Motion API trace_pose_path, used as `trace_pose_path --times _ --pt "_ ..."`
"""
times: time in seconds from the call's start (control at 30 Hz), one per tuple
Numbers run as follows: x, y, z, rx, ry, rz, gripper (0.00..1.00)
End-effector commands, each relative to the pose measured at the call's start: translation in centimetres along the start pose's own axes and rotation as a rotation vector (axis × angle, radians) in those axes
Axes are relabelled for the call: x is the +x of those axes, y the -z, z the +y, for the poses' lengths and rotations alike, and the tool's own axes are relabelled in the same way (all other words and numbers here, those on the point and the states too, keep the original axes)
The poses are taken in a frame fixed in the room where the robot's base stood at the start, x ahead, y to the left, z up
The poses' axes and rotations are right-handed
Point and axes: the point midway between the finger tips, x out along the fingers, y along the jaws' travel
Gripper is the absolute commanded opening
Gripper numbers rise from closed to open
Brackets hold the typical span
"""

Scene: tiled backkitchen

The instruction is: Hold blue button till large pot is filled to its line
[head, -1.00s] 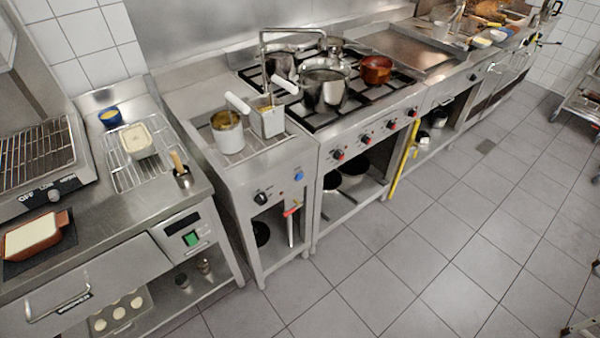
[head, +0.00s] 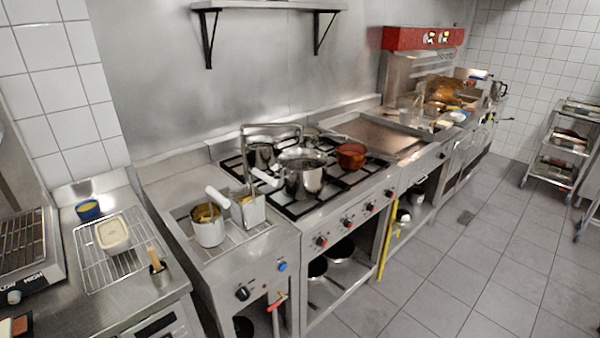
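The blue button (head: 282,266) is a small round knob on the front panel of the steel unit left of the stove. A black knob (head: 242,293) sits to its left. A large steel pot (head: 303,184) stands on the front left of the black stove grates. A bent metal spout (head: 270,126) rises behind the fryer baskets and reaches over toward this pot. The fill line and the water level inside the pot cannot be made out. My gripper is not in view.
Two white-handled baskets (head: 208,228) (head: 250,211) sit on the unit with the button. Another steel pot (head: 262,153) and a copper-red pot (head: 351,155) stand on the stove. A red-handled lever (head: 277,303) hangs below the button. The tiled floor (head: 430,275) in front is clear.

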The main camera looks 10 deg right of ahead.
Motion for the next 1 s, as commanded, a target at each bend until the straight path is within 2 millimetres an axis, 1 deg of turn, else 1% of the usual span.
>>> trace_pose_path --times 0.13,0.17,0.2,0.3,1.0 --pt "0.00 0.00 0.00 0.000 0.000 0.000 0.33" --pt "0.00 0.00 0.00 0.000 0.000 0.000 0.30" --pt "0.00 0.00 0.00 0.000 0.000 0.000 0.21" --pt "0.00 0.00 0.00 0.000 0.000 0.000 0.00" --pt "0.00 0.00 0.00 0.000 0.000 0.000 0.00"
